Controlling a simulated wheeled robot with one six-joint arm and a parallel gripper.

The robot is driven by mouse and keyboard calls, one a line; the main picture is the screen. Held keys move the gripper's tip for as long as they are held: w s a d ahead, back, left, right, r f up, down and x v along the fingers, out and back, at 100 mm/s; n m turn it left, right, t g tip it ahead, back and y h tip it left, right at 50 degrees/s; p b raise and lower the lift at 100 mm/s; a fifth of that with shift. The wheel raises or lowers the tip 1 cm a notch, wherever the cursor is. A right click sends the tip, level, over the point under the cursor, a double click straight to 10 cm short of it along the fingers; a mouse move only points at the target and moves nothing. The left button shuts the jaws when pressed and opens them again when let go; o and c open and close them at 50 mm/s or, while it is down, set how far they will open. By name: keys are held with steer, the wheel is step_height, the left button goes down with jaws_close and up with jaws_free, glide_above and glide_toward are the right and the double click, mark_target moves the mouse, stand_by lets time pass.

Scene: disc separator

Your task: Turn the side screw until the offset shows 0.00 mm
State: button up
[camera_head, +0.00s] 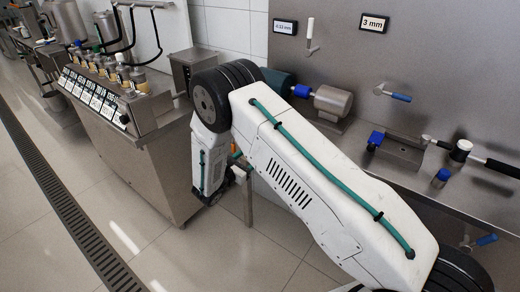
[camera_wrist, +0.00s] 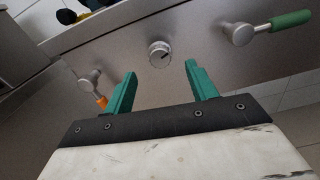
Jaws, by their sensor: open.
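A round silver knob with a dark pointer mark (camera_wrist: 160,53), which looks like the side screw, sits on a grey metal panel (camera_wrist: 205,37) in the wrist view. My gripper (camera_wrist: 161,69) is open, with its two teal fingers pointing at the panel. The knob shows between and just beyond the fingertips, with no visible contact. In the head view a small offset display (camera_head: 284,27) on the steel wall shows a small negative value in mm, too small to read surely. My arm hides the knob in the head view.
A lever with a green handle (camera_wrist: 290,20) is right of the knob, and an orange-tipped lever (camera_wrist: 90,82) is left of it. A second display (camera_head: 374,23) reads 3 mm. A steel cabinet with several valves (camera_head: 110,90) stands at left. Open floor (camera_head: 130,195) lies in front.

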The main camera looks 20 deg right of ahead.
steer(key=x, duration=0.7)
steer(key=shift+w+d+f, duration=0.15)
steer(key=shift+w+d, duration=0.05)
steer(key=c, duration=1)
